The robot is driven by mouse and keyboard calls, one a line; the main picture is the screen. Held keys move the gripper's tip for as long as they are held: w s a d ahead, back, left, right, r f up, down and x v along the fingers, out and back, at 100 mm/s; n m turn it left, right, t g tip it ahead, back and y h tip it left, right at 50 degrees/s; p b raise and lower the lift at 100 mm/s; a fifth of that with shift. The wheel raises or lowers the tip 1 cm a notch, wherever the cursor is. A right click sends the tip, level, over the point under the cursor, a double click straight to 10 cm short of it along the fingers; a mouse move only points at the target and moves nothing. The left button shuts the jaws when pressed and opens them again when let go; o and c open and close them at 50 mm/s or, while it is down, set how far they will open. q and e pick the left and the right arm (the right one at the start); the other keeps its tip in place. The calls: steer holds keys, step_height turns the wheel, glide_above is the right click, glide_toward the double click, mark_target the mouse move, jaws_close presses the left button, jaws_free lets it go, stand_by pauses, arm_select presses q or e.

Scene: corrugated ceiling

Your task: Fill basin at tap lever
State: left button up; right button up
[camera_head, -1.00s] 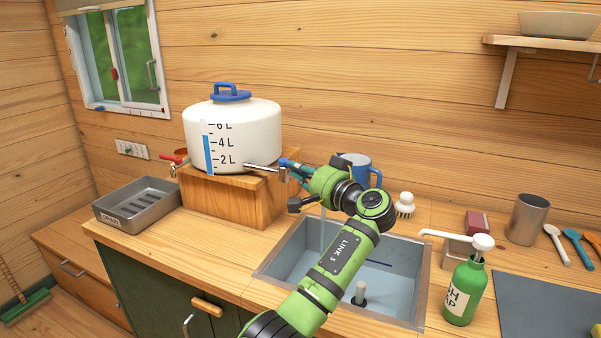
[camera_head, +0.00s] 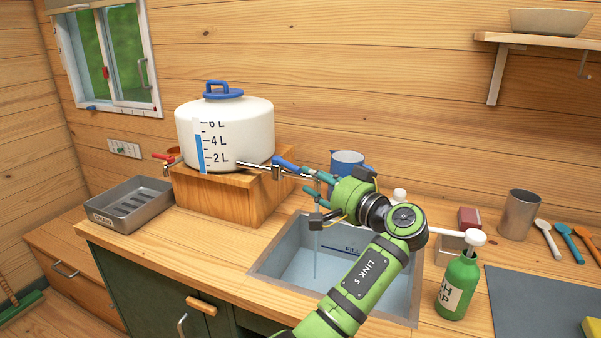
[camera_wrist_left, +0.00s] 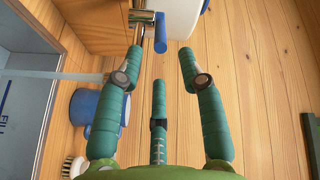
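My left gripper (camera_head: 312,184) is near the lever. In the left wrist view its teal fingers (camera_wrist_left: 160,62) are spread and empty, with the lever beyond their tips. My arm hides part of the basin. My right gripper is out of view.
A blue mug (camera_head: 346,162) stands behind my gripper. A green soap bottle (camera_head: 458,285) is right of the basin, with a metal cup (camera_head: 520,215) and spoons farther right. A grey drain tray (camera_head: 130,205) and a red-handled tap (camera_head: 163,157) are at the left.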

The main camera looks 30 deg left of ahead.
arm_select(q)
steer(key=shift+v, duration=2.1)
stand_by(5.9)
